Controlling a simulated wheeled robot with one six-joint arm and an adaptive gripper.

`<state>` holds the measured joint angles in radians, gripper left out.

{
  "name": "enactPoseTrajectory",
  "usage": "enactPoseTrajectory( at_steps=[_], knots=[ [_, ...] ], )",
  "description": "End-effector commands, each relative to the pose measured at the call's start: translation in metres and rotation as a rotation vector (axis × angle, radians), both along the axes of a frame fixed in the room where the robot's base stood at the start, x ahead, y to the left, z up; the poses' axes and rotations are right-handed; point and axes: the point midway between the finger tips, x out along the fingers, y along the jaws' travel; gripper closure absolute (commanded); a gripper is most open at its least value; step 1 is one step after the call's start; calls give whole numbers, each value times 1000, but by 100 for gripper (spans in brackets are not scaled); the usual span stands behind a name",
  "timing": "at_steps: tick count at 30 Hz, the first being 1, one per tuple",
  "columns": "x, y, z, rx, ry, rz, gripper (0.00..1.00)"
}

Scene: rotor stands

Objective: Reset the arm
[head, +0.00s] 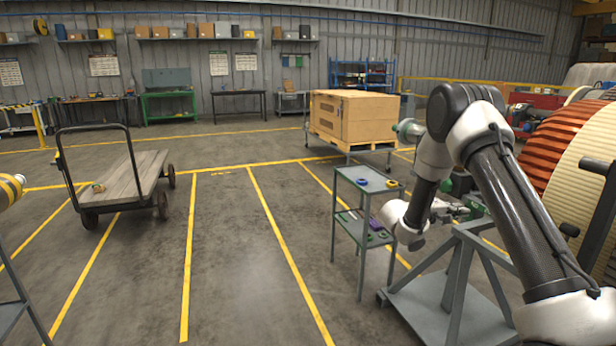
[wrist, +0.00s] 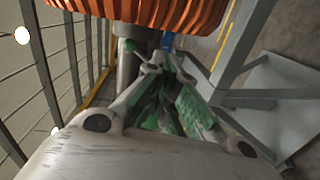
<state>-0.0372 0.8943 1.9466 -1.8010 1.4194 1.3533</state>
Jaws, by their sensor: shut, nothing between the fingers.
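My gripper (head: 472,207) is at the right in the head view, beside the grey rotor stand (head: 455,280) and partly hidden against it. In the wrist view my gripper (wrist: 168,75) has its green-padded fingers shut with nothing held between them. My arm is bent, with its elbow high and the wrist low, next to the small grey shelf cart (head: 352,176). An orange ribbed rotor (wrist: 150,10) lies across the top of the wrist view, beyond the fingertips.
The cart carries rings on top and small items below. A large orange and cream drum (head: 572,142) stands at the right. A wooden crate (head: 355,117) is behind the cart. A flatbed trolley (head: 132,178) stands left. The marked floor between is clear.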

Motion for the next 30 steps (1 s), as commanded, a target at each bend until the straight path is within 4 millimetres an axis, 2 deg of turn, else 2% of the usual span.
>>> enactPoseTrajectory(
  at_steps=[3,6,10,14,17,21,24,30],
  knots=[
    [-34,-13,-17,38,172,-93,100],
    [-70,-23,-17,102,316,-185,100],
    [-125,-30,-3,237,479,-296,100],
    [-186,-24,21,432,591,-372,100],
    [-235,-10,42,618,635,-392,100],
    [-298,22,69,891,624,-354,100],
    [-334,48,85,1065,567,-295,100],
    [-388,96,116,1337,361,-150,100]
  ],
)
